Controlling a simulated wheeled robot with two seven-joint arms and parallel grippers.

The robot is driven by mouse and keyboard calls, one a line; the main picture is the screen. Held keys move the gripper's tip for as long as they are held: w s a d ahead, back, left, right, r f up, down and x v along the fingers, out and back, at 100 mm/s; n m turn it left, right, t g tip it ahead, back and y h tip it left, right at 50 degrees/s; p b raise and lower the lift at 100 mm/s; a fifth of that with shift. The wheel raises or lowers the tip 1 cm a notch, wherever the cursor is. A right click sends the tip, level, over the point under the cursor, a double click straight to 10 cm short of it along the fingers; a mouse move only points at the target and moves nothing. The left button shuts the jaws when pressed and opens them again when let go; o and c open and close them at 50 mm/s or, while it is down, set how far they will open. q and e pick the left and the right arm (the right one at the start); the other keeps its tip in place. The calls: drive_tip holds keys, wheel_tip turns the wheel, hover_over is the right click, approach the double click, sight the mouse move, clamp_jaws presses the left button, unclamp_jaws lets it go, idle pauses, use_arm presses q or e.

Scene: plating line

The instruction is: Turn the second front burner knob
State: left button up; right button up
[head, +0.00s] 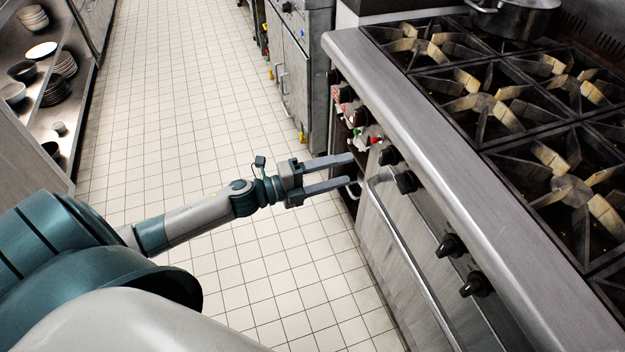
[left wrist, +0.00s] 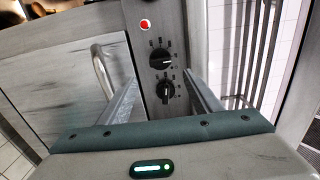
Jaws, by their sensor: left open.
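The stove's front carries several black burner knobs in the head view: an upper one (head: 390,156), one just below it (head: 407,182), a third (head: 450,245) and a lowest one (head: 476,285). My left gripper (head: 352,170) is open and empty, its two fingers pointing right at the stove front, a little left of the upper two knobs. In the left wrist view, two black dial knobs, an upper (left wrist: 162,60) and a lower (left wrist: 165,91), show on a grey panel beyond and between the spread fingers. I cannot tell whether either is touched. My right gripper is not in view.
The steel stove ledge (head: 440,145) overhangs the knobs, with a long oven handle (head: 405,260) below. A red light (left wrist: 145,24) sits above the dials. A pot (head: 515,15) stands on the stove's far end. The tiled floor (head: 200,110) is clear.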

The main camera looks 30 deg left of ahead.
use_arm(q)
drive_tip(key=b+v, duration=0.1)
drive_tip(key=v, duration=0.5)
drive_tip(key=shift+s+a, duration=0.2)
drive_tip(key=shift+s, duration=0.1)
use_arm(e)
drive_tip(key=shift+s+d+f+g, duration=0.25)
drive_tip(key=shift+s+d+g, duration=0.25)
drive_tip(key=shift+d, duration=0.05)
use_arm(q)
drive_tip(key=shift+f, duration=0.1)
